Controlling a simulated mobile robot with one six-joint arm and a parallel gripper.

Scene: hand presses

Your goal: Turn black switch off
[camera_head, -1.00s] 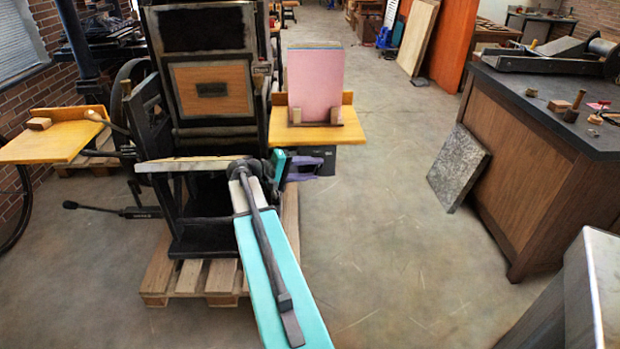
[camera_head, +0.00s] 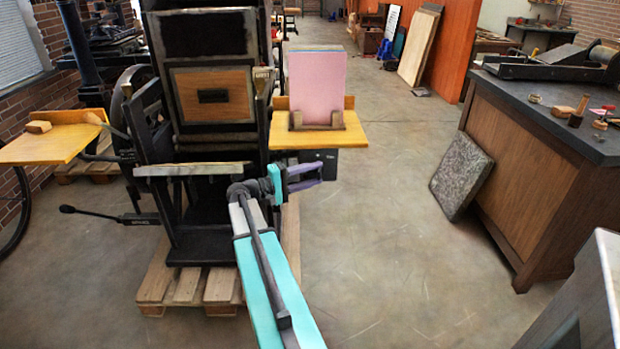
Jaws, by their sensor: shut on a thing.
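A black box (camera_head: 325,160) with a small pale marking hangs under the yellow side shelf of the press. I cannot make out a separate switch on it at this size. My gripper (camera_head: 320,175), with purple fingers, is just below and in front of this box. Its fingers point right, with a narrow gap between them. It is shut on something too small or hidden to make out. I cannot tell whether the fingertips touch the box.
The yellow shelf (camera_head: 350,137) carries a pink paper stack (camera_head: 317,85). The black press (camera_head: 202,120) stands on a wooden pallet (camera_head: 215,285). A grey slab (camera_head: 461,178) leans on a wooden counter (camera_head: 530,180) at right. The floor between is clear.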

